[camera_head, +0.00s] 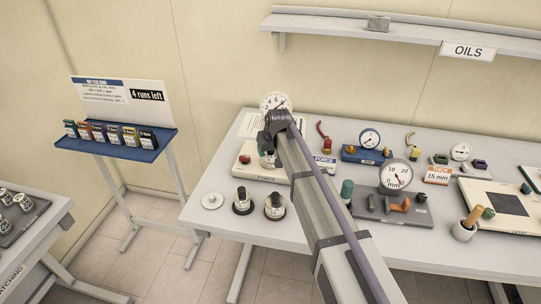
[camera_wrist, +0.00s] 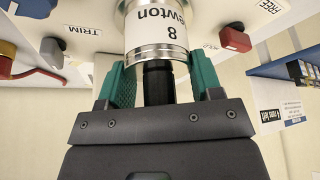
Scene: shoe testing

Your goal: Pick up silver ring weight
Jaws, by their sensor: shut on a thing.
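A white weight (camera_wrist: 157,30) labelled "8 newton" with silver bands at its rim fills the top middle of the wrist view. Its black knob (camera_wrist: 158,84) is between the teal fingers of my gripper (camera_wrist: 163,78), which is shut on it. The label appears upside down. In the head view my gripper (camera_head: 268,158) is over the force tester (camera_head: 246,172) at the table's back left; my arm hides much of it. Two more knobbed weights stand at the table's front left, one left (camera_head: 242,204) and one right (camera_head: 274,208).
A white disc (camera_head: 212,200) lies left of the two weights. Dial gauges (camera_head: 396,174) and a blue instrument (camera_head: 366,154) stand on the table right of my arm. A blue stand (camera_head: 122,145) with small boxes is at left. The OILS shelf (camera_head: 400,24) is on the wall.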

